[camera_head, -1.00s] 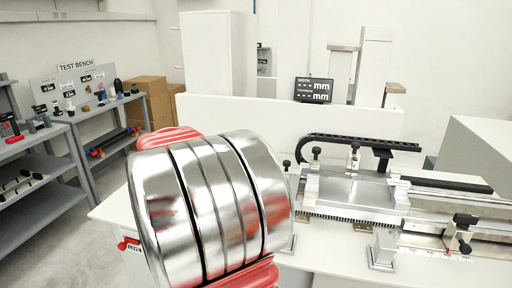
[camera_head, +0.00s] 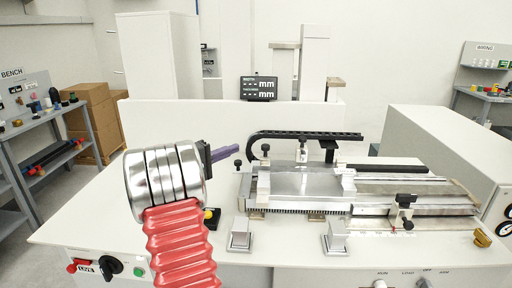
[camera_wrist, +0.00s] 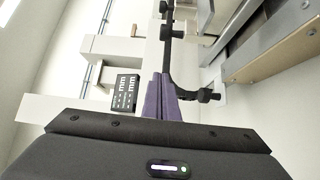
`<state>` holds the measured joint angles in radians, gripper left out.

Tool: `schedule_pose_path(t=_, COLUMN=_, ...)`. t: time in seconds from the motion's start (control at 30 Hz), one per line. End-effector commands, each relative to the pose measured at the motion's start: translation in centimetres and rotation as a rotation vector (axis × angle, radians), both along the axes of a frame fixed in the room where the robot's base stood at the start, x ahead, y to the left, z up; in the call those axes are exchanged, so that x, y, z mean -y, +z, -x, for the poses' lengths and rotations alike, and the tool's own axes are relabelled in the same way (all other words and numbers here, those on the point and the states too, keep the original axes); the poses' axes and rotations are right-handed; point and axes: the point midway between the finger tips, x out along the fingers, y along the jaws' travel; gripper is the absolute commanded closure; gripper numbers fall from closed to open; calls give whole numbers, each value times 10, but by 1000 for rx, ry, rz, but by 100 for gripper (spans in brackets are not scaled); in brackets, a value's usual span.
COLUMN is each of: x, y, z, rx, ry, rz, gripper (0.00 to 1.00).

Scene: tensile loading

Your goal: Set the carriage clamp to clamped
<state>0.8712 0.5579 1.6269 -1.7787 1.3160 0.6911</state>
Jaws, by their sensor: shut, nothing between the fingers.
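My gripper (camera_head: 235,148) shows its purple fingers in the head view, pointing right, above the left end of the long metal slide rig (camera_head: 300,186) on the white bench. The fingers are shut and empty. They also show in the wrist view (camera_wrist: 163,82), together, below a black rod with knobs (camera_wrist: 172,32). A small black knob (camera_head: 238,163) stands on the rig's left end, just below and right of the fingertips. A dark clamp-like block (camera_head: 404,203) sits on the rig's right part. I cannot tell which part is the carriage clamp, or its setting.
A black cable chain (camera_head: 300,134) arches behind the rig. Metal posts (camera_head: 240,232) stand at the bench front. A grey box (camera_head: 440,150) is at right. The bench's left part is mostly clear.

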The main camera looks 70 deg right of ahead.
Motion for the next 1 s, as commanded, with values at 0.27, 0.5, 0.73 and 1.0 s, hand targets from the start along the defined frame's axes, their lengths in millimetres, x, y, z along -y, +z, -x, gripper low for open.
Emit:
schedule_pose_path(t=0.27, x=5, y=0, z=3, rx=0, ry=-1, rz=-1, gripper=100)
schedule_pose_path(t=0.5, x=28, y=0, z=18, rx=1, ry=-3, rz=-1, gripper=100)
schedule_pose_path(t=0.73, x=57, y=1, z=35, rx=1, ry=-1, rz=0, gripper=100)
schedule_pose_path(t=1.0, x=81, y=1, z=49, rx=1, ry=0, rz=-2, gripper=100)
